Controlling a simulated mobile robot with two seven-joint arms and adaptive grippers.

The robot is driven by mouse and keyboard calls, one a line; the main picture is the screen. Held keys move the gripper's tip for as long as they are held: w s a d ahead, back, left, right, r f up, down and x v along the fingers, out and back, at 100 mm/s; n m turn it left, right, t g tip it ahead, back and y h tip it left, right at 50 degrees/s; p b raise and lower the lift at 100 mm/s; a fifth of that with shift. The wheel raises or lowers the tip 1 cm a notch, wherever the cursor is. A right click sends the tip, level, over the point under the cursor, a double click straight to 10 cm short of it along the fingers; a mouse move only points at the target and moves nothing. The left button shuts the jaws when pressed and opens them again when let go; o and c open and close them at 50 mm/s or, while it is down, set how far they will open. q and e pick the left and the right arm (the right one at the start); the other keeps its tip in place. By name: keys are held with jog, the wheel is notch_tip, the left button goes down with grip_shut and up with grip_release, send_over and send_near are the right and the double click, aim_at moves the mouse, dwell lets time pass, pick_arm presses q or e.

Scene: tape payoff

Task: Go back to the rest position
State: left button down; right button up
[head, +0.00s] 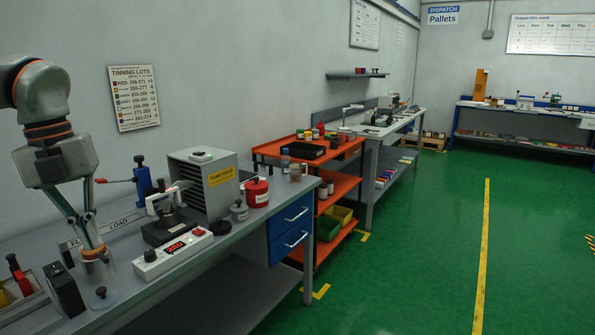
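My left gripper (92,246) points down over the left end of the grey workbench (235,228). Its fingertips are at the top of a small pale and copper-coloured cylinder (97,268) that stands on the bench. The two tips look a little apart. I cannot tell whether they press on the cylinder or only stand around it. My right gripper is not in view.
Close by stand a black block (65,290), a white box with red digits (173,254), a blue lever press (142,184), a grey fume unit (205,180) and a red tin (257,191). An orange shelf cart (340,187) stands beyond. The green floor (420,265) at right is clear.

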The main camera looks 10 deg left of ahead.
pick_arm(q)
notch_tip(320, 180, down, 35)
jog(key=d+n+t+h, duration=0.2)
jog(key=n+t+h, duration=0.5)
jog(key=n+t, duration=0.65)
jog(key=s+d+f+n+g+y, duration=0.1)
jog(key=s+d+f+n+y, duration=0.1)
jog(key=s+d+f+n, duration=0.4)
jog(key=s+d+f+n+g+y, duration=0.2)
jog(key=s+d+f+n, duration=0.4)
jog(key=d+f, duration=0.5)
jog(key=shift+s+d+y+p, duration=0.45)
jog(key=shift+s+d+y, duration=0.25)
jog(key=shift+d+y, duration=0.15)
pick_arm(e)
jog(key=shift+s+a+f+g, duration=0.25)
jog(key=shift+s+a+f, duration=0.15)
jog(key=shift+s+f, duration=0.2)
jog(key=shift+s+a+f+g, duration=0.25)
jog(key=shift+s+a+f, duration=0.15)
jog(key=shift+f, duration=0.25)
